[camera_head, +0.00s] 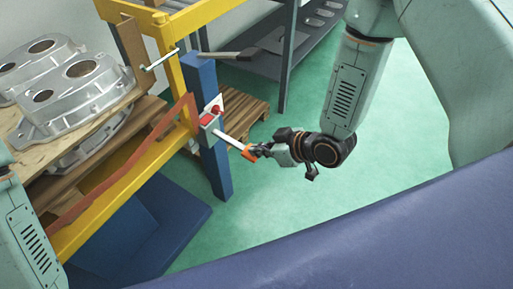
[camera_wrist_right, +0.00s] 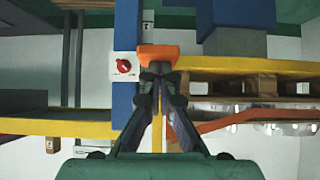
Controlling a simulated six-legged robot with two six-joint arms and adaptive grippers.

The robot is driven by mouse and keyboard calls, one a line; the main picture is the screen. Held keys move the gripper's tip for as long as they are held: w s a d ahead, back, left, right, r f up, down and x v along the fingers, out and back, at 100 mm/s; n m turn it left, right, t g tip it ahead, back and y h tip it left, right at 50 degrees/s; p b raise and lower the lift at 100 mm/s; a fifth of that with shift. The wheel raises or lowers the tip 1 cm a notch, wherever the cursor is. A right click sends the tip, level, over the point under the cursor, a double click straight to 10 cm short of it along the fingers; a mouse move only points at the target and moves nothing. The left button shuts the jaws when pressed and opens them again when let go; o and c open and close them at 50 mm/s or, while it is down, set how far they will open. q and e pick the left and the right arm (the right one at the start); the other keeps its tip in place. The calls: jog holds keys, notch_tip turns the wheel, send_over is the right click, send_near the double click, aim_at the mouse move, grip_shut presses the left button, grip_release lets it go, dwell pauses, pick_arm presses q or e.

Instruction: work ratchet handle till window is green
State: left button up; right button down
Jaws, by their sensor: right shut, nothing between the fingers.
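The ratchet handle is a pale bar (camera_head: 228,139) with an orange end grip (camera_head: 249,152), sticking out to the lower right from a small box on a blue post. The box's window (camera_head: 207,119) looks red in the head view. My right gripper (camera_head: 259,151) is shut and empty, its tips right at the orange grip; I cannot tell whether they touch. In the right wrist view the orange grip (camera_wrist_right: 158,51) lies just beyond my closed fingertips (camera_wrist_right: 158,69). My left gripper is out of view; only part of my left arm shows.
A red knob on a white plate (camera_wrist_right: 123,66) sits near the handle. The blue post (camera_head: 212,165) joins a yellow frame (camera_head: 140,172) with a brown strap. Aluminium castings (camera_head: 85,85) lie on wood at left. Green floor (camera_head: 265,210) is open below my right gripper.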

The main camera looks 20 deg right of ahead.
aim_at(258, 158)
notch_tip(258, 158, down, 3)
jog(key=shift+s+f+t+y+b, duration=0.15)
jog(key=shift+t+y+b, duration=0.3)
jog(key=shift+b, duration=0.35)
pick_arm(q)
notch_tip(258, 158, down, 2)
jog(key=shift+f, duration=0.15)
pick_arm(e)
jog(key=shift+s, duration=0.1)
jog(key=shift+f, duration=0.15)
